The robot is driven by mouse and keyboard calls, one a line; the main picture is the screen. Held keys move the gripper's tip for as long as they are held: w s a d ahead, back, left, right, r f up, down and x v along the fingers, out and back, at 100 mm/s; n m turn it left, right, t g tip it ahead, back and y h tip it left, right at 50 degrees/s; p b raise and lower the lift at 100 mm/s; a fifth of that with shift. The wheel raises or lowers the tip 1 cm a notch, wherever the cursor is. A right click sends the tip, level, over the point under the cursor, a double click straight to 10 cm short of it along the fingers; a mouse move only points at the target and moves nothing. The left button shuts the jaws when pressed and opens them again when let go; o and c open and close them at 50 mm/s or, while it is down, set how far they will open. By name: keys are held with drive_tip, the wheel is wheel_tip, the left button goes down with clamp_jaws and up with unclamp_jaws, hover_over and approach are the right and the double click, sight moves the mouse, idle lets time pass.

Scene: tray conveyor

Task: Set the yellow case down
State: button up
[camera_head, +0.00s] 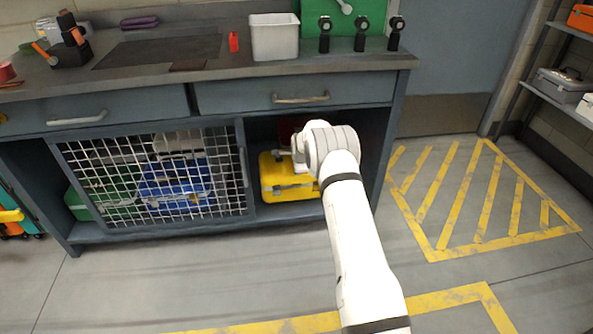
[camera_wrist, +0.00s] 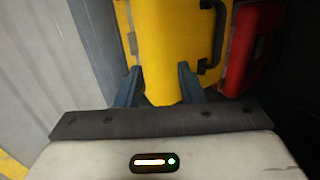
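The yellow case (camera_head: 284,184) is in the open right-hand bay of the cabinet under the workbench, low down near the bay floor. My gripper (camera_head: 299,152) reaches into this bay at the upper right of the case; my wrist hides part of it. In the wrist view the yellow case (camera_wrist: 163,40) fills the gap between the two blue fingers of my gripper (camera_wrist: 158,80), which appear shut on it. A dark handle shows on its right side. I cannot tell whether its underside touches the bay floor.
A red case (camera_wrist: 252,45) stands close to the right of the yellow case in the wrist view. A mesh door (camera_head: 155,178) covers the bay on the left, with a blue case (camera_head: 175,187) behind it. The workbench top (camera_head: 215,62) overhangs the bay.

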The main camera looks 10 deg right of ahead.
drive_tip(key=s+a+r+n+g, duration=0.1)
drive_tip(key=s+r+n+g, duration=0.2)
drive_tip(key=s+r+n, duration=1.3)
drive_tip(key=s+r, duration=0.3)
drive_tip(key=s, duration=1)
drive_tip(key=s+r+n+g, duration=0.1)
drive_tip(key=s+r, duration=0.2)
drive_tip(key=s, duration=1)
drive_tip(key=s+r+n+g, duration=0.1)
drive_tip(key=s+r, duration=0.3)
drive_tip(key=s, duration=1)
drive_tip(key=shift+a, duration=0.3)
drive_tip(key=shift+r, duration=0.1)
